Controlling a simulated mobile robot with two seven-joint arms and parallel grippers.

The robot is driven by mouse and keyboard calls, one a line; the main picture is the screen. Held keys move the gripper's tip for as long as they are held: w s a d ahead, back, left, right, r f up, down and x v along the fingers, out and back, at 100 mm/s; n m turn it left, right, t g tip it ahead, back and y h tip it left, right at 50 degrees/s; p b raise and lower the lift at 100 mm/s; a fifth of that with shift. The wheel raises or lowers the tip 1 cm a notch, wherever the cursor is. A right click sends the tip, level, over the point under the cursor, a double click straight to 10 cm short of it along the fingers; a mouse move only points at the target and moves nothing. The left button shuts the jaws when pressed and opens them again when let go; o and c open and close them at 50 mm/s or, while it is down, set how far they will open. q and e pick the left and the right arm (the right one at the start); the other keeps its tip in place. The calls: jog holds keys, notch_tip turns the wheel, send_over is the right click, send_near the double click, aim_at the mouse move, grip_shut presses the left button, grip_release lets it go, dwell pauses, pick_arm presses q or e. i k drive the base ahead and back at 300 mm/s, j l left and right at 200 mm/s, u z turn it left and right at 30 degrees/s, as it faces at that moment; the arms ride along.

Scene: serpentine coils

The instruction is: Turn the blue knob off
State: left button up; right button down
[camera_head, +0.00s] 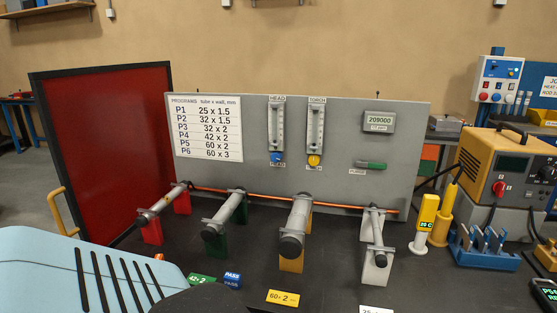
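The blue knob (277,158) sits on the grey upright panel (350,135), at the foot of the left flow meter (277,128) labelled HEAD. It is too small to tell which way it is turned. A yellow knob (314,160) sits at the foot of the right flow meter (316,126) labelled TORCH. Neither of my grippers shows in the head view, and nothing touches the blue knob.
Several tubes on coloured stands, such as the one on the yellow stand (292,262), stick out in front of the panel below the knobs. A green lever (370,165) is on the panel's right. A red screen (108,145) stands left; a yellow machine (503,172) stands right.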

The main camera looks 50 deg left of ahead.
aim_at(276, 157)
jog(key=u, duration=1.05)
